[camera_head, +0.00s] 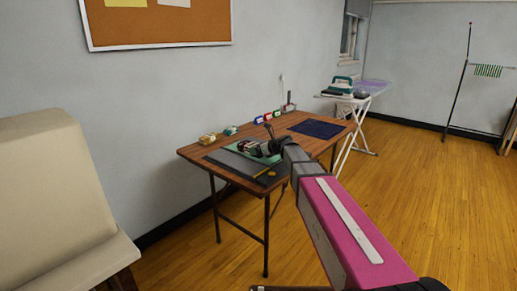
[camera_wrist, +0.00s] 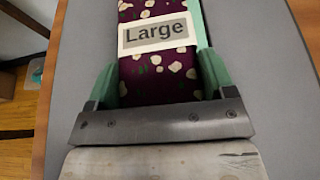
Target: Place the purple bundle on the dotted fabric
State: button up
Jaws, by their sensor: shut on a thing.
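My gripper (camera_wrist: 158,72) is shut on the purple bundle (camera_wrist: 160,83), which lies between its two green fingers in the wrist view. The bundle is dark purple with cream spots and green flecks, and it has a pale band reading "Large". Below it is a plain grey mat (camera_wrist: 262,70); I cannot tell whether the bundle touches it. In the head view my gripper (camera_head: 262,149) is over the near left part of the wooden table, and the bundle is too small to make out. A dark navy cloth (camera_head: 318,129) lies flat at the table's right end; no dots can be made out on it.
Several small labelled bundles stand along the table's back edge, including a yellowish one (camera_head: 208,138) and a green one (camera_head: 231,131). A small yellow round thing (camera_head: 272,173) lies near the front edge. An ironing board (camera_head: 350,97) with an iron stands behind, to the right.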

jog(key=shift+f, duration=0.25)
jog(key=o, duration=1.2)
jog(key=shift+r, duration=0.6)
jog(key=v, duration=1.2)
jog(key=shift+r, duration=0.2)
